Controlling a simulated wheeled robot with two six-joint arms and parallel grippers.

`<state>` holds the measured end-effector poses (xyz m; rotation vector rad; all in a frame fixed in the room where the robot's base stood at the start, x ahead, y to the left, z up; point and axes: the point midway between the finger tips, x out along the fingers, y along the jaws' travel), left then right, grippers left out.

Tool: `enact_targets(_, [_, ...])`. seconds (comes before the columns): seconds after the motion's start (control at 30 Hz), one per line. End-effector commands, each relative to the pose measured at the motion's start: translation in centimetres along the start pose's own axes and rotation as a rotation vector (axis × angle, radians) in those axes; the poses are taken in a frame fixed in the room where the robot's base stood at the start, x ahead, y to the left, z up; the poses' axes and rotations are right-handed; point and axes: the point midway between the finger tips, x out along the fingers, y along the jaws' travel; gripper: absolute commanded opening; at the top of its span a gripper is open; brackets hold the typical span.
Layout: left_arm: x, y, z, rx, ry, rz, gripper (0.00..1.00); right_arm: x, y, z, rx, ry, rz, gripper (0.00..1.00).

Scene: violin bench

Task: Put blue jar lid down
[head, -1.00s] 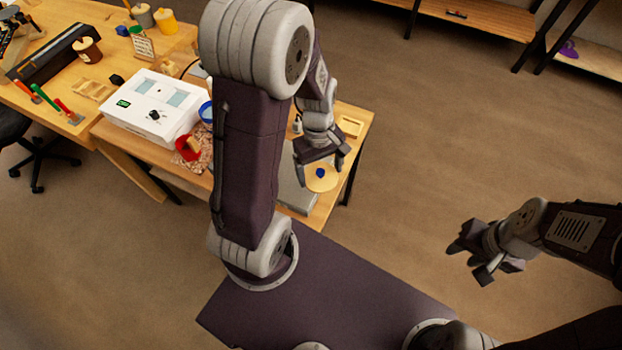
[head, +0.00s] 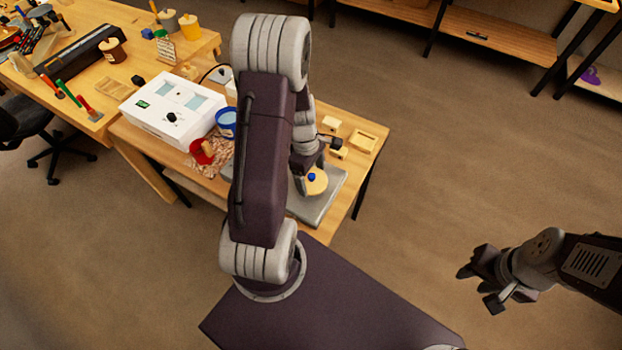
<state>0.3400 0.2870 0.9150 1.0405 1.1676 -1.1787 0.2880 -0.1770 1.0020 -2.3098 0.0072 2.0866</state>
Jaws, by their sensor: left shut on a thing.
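The blue jar lid (head: 319,186) is a pale wooden disc with a blue knob. It is at my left gripper (head: 311,174), over the grey mat (head: 326,205) at the table's near right end. The gripper is shut on the lid, but its fingers partly hide the grip. I cannot tell whether the lid touches the mat. The blue jar (head: 227,124) stands open on the table, left of my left arm. My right gripper (head: 481,283) is open and empty, over the floor at the right.
A white box (head: 160,122) and a red jar (head: 199,153) on a crumpled cloth stand at the left. A wooden tray (head: 367,141) and small wooden blocks (head: 331,123) lie behind the mat. My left arm hides part of the table.

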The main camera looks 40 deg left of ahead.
Motion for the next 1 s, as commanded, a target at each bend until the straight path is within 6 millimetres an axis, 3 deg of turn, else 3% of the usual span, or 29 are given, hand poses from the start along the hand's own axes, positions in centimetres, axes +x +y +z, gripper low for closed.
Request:
enact_targets(0.1, [0.7, 1.2, -0.9, -0.001, 0.0, 0.0, 0.45, -0.1, 0.0, 0.0, 0.0, 0.0, 0.0, 0.36])
enact_targets(0.27, [1.1, 1.5, -1.2, 0.0, -0.001, -0.001, 0.45, -0.1, 0.0, 0.0, 0.0, 0.0, 0.0, 0.36])
enact_targets(0.5, [4.8, 1.4, -1.6, 0.0, -0.001, -0.002, 0.45, 0.4, 0.0, 0.0, 0.0, 0.0, 0.0, 0.36])
enact_targets(0.87, [5.3, 1.4, -1.6, 0.002, 0.001, 0.0, 0.45, 0.6, 0.0, 0.1, 0.0, 0.0, 0.0, 0.36])
enact_targets(0.9, [5.3, 1.5, -1.6, 0.002, 0.001, 0.0, 0.87, 0.6, 0.0, 0.1, 0.0, 0.0, 0.0, 0.36])
enact_targets(0.97, [5.2, 1.5, -1.6, 0.002, 0.001, 0.0, 1.0, 0.6, 0.0, 0.1, 0.0, 0.0, 0.0, 0.36])
enact_targets(1.0, [5.2, 1.5, -1.6, 0.002, 0.001, 0.0, 1.0, 0.6, 0.0, 0.1, 0.0, 0.0, 0.0, 0.36])
